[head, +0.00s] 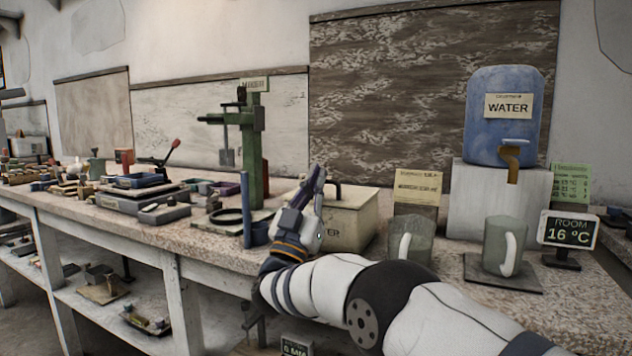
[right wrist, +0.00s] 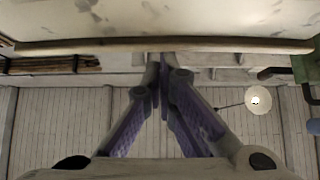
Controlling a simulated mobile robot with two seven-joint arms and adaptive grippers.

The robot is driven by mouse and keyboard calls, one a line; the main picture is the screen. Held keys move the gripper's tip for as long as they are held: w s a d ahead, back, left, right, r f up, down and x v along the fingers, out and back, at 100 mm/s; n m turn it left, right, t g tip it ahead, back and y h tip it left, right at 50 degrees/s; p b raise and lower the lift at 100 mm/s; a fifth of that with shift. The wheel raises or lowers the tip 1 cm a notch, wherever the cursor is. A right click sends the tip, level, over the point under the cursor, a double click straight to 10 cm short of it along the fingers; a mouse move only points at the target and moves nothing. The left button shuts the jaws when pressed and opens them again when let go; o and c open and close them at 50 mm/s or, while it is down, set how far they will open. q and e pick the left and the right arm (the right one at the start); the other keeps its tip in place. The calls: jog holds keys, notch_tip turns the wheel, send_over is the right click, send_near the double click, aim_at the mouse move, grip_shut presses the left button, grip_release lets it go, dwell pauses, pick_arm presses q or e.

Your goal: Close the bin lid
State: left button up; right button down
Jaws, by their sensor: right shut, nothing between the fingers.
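The bin is a cream box (head: 352,222) on the bench, with dark lettering partly hidden on its front. A flat top with a dark handle (head: 337,187) shows on it; my gripper covers its left part, so I cannot tell how the lid sits. My right gripper (head: 318,178) stands in front of the bin's left side, fingers pointing up, shut and empty. Whether it touches the bin is unclear. In the right wrist view its purple-padded fingers (right wrist: 163,75) meet at the tips. My left gripper is not in view.
A green press (head: 252,150) stands left of the bin. To the right are two grey-green mugs (head: 410,238) (head: 495,247), a blue water container (head: 503,125) on a pale block and a room temperature display (head: 570,232). Tools crowd the bench's left.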

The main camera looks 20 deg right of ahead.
jog(key=shift+f, duration=0.25)
dwell(0.3)
notch_tip(320, 180, up, 10)
dwell(0.3)
